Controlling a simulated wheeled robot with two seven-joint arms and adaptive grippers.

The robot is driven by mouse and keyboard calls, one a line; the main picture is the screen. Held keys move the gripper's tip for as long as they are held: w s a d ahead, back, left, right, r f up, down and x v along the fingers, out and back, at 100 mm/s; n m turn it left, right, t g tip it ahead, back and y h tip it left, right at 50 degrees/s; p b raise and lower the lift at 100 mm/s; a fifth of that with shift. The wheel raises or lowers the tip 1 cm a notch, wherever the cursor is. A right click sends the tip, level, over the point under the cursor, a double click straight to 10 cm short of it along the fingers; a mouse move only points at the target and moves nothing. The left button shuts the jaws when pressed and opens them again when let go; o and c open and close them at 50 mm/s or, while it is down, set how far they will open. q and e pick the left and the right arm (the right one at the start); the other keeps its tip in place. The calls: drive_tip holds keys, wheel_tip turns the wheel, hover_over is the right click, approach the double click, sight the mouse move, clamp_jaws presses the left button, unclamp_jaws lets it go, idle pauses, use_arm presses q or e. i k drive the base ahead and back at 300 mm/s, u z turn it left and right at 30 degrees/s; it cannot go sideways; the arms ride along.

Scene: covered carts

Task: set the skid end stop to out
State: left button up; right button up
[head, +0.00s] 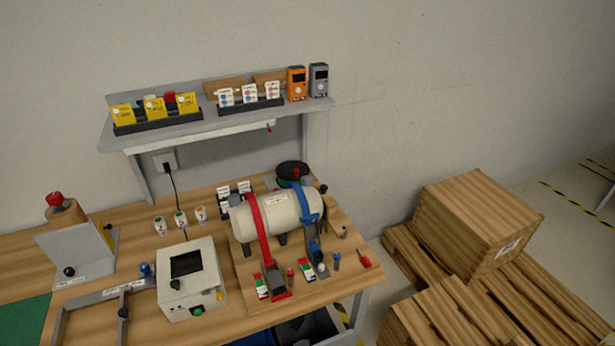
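A cream tank (277,214) lies on a wooden skid board (325,285) on the bench. A red strap (259,230) and a blue strap (307,205) go over it, each running down to a lever at the front. Small red-and-green labelled blocks (262,286) stand beside the levers. At the right end of the skid are a small dark knob (344,232) and a red-handled piece (365,261). I cannot tell which part is the end stop, or its setting. Neither of my grippers is in view.
A white control box (191,279) stands left of the skid, with a grey bracket (78,252) further left. A shelf (220,118) with yellow boxes and two handheld meters is above.

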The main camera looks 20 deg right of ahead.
sight(331, 224)
drive_tip(key=k, duration=1.2)
drive_tip(key=z, duration=1)
drive_tip(key=i, duration=1.35)
drive_tip(key=u, duration=0.5)
